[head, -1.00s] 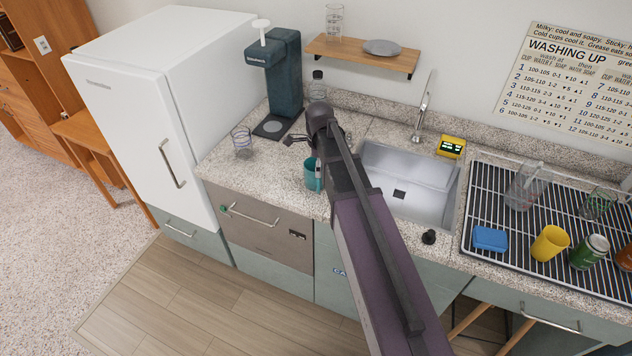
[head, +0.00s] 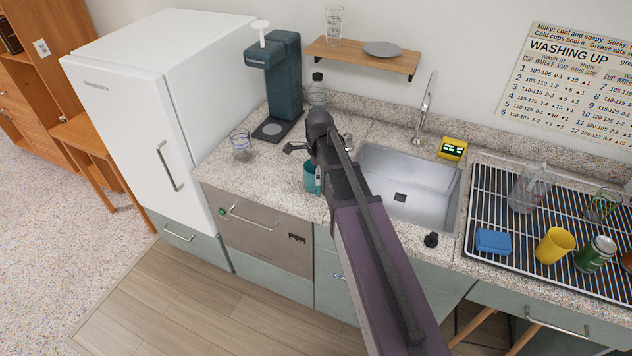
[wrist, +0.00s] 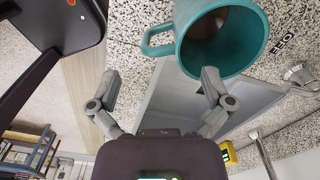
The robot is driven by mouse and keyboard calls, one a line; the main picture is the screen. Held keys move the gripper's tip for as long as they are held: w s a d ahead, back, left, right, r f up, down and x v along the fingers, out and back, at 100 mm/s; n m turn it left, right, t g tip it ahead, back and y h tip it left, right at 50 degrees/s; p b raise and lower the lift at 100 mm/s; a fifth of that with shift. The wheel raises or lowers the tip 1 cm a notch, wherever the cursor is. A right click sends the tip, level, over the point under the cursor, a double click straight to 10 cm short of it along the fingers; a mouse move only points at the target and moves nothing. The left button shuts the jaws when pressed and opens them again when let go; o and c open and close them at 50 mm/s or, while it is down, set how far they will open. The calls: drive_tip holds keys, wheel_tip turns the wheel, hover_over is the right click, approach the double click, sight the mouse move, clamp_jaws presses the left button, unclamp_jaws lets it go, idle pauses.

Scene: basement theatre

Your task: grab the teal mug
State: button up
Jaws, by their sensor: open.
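The teal mug (head: 310,179) stands on the speckled counter left of the sink, partly hidden by my arm. In the wrist view the teal mug (wrist: 221,62) is at the top right, its rim facing the camera and its handle to the left; its inside looks dark brown. My gripper (wrist: 161,76) is open and empty, with its two fingers spread. The right fingertip appears close below the mug's rim; I cannot tell whether it touches. The handle lies above the gap between the fingers. In the head view the gripper is largely hidden behind my arm.
The sink (head: 408,188) is right of the mug. A clear glass (head: 241,145) and a dark teal drinks machine (head: 277,85) stand to the left and behind. A yellow timer (head: 452,148) sits behind the sink. The drying rack (head: 500,209) at right holds a yellow cup (head: 555,245) and other items.

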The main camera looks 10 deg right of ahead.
drive_tip(key=shift+f+b, duration=1.8)
drive_tip(key=shift+f, duration=0.25)
drive_tip(key=c, duration=1.4)
